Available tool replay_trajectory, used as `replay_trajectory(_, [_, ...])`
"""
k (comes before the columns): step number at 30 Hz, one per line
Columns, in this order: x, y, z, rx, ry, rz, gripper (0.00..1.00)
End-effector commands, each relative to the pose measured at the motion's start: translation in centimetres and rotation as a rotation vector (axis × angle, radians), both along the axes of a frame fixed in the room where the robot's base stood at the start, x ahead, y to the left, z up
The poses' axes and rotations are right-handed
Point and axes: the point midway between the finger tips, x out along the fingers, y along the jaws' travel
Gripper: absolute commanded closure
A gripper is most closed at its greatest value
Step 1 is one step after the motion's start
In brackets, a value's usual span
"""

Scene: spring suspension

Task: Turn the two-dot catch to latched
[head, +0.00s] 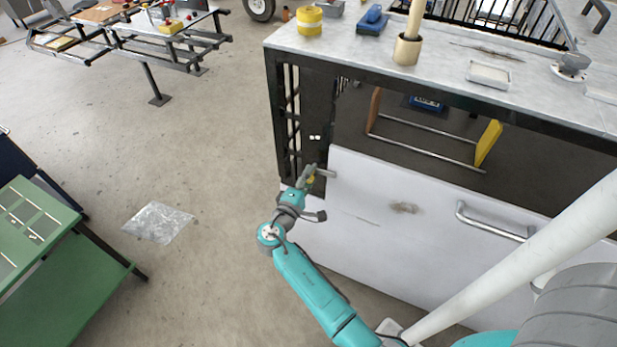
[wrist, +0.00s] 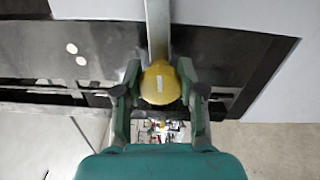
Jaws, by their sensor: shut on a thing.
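The two-dot catch has a yellow knob (wrist: 160,83) on a flat grey metal bar (wrist: 157,30). My gripper (wrist: 160,92) has its fingers on both sides of the knob and is shut on it. In the head view my gripper (head: 311,177) is at the left edge of the white panel, and the catch bar (head: 326,173) points right from it, over the panel's top left corner. Two white dots (head: 314,137) are on the dark post above the catch; the dots also show in the wrist view (wrist: 76,54). The bar's pivot is hard to make out.
The white panel (head: 375,235) has a metal handle (head: 490,222) and an open, dark bay above it. A worktop (head: 440,62) with several items lies over the bay. A green table (head: 75,290) stands at left. The floor between is clear, except for a flat sheet (head: 157,222).

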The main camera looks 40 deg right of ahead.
Motion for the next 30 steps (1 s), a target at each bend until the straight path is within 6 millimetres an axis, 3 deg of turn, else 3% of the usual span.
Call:
replay_trajectory(9, [-0.05, -0.01, -0.14, 0.036, -0.096, 0.0, 1.0])
replay_trajectory(24, [-0.07, -0.01, -0.16, 0.042, -0.111, -0.001, 1.0])
replay_trajectory(25, [-0.07, -0.01, -0.16, 0.042, -0.111, -0.001, 0.56])
replay_trajectory(27, [-0.06, -0.01, -0.16, 0.042, -0.111, -0.001, 0.38])
replay_trajectory(30, [-0.05, -0.01, -0.14, 0.041, -0.112, -0.001, 0.34])
